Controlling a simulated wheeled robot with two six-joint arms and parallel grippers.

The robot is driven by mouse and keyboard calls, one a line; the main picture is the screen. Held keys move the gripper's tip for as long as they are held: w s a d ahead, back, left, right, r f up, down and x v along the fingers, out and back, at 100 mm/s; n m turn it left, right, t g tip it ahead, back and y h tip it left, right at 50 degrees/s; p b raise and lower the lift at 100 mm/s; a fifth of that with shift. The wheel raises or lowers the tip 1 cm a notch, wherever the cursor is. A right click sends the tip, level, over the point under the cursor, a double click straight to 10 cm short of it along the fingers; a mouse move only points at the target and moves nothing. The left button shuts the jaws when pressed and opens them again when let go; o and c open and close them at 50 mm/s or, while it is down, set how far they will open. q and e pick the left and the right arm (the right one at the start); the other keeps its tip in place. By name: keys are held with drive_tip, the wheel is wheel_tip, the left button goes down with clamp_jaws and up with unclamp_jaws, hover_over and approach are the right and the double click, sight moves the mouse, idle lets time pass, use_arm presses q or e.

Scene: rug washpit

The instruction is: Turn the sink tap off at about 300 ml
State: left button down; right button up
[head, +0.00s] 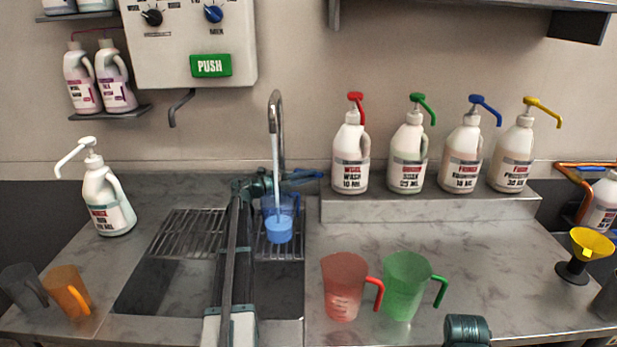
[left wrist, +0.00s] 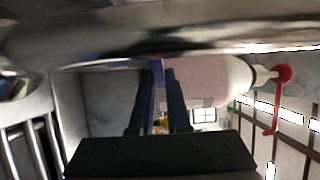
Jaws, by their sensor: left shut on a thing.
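The sink tap (head: 275,112) is a curved metal spout, and a pale blue stream (head: 276,165) falls from it. Below it a clear blue jug (head: 278,228) stands on the slatted sink grate and holds blue water in its lower part; its marks are too small to read. The tap's blue lever (head: 308,175) points right, partly hidden by my left gripper (head: 290,184). That gripper is shut on the lever, whose blue end shows between the fingers in the left wrist view (left wrist: 158,70). My right gripper is out of view.
A red jug (head: 343,288) and a green jug (head: 403,287) stand on the counter right of the sink. Several pump bottles line the shelf behind. An orange jug (head: 68,292) and a white pump bottle (head: 106,205) stand left. A yellow funnel (head: 590,243) is far right.

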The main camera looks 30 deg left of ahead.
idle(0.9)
use_arm(q)
drive_tip(key=shift+w+n+t+y, duration=0.25)
drive_tip(key=shift+n+t+y, duration=0.25)
drive_tip(key=shift+n+y, duration=0.3)
drive_tip(key=c, duration=0.9)
unclamp_jaws()
drive_tip(key=shift+m, duration=0.3)
